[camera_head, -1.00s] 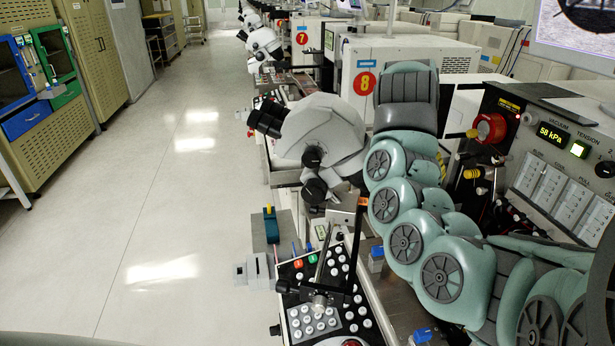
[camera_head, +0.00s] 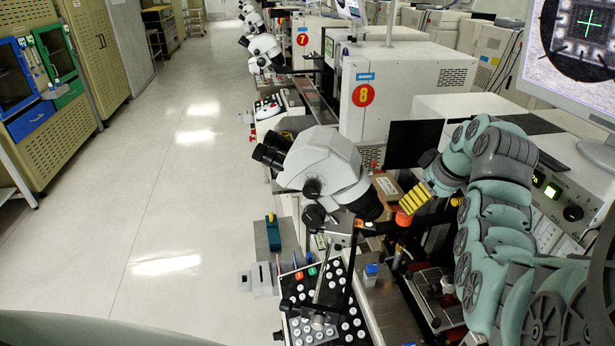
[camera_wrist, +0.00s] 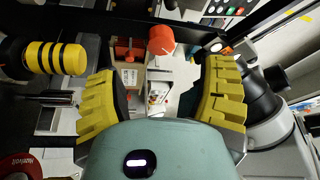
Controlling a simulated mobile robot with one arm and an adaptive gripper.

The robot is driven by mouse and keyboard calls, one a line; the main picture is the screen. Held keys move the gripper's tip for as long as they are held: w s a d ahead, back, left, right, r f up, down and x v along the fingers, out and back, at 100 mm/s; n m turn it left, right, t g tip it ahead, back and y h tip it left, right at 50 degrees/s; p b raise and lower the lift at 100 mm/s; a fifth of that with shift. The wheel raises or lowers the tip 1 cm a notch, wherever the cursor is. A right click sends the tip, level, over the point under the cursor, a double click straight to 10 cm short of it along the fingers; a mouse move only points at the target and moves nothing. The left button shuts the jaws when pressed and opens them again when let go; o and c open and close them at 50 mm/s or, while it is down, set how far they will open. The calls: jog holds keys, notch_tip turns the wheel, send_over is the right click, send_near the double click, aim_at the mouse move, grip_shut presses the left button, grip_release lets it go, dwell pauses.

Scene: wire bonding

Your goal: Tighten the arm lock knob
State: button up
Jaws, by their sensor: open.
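An orange-red knob (camera_head: 403,217) sits by a dark arm beside the microscope (camera_head: 322,165); I take it to be the arm lock knob. In the wrist view the knob (camera_wrist: 162,40) shows beside a black bar, ahead of and between my yellow fingers. My gripper (camera_head: 413,199) is right at the knob in the head view. In the wrist view my gripper (camera_wrist: 160,70) is spread wide with nothing held. I cannot tell whether a finger touches the knob. The microscope (camera_wrist: 265,95) stands close to the right finger.
A yellow-and-black banded part (camera_wrist: 55,58) lies left of my left finger. A brown box (camera_head: 385,186) stands behind the knob. A keypad panel (camera_head: 325,305) is on the bench in front. A monitor (camera_head: 575,50) is at the right. The floor aisle (camera_head: 150,200) is clear.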

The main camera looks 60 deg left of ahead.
aim_at(405, 215)
jog(key=shift+p+x, duration=0.8)
jog(key=shift+x, duration=0.4)
jog(key=shift+p+x, duration=0.8)
jog(key=shift+x, duration=1.1)
jog(key=shift+s+a+f, duration=0.15)
jog(key=shift+a+f, duration=0.2)
jog(key=shift+f, duration=0.15)
jog(key=shift+o, duration=0.3)
jog(key=shift+f, duration=0.1)
jog(key=c, duration=1.3)
jog(key=shift+o, duration=0.2)
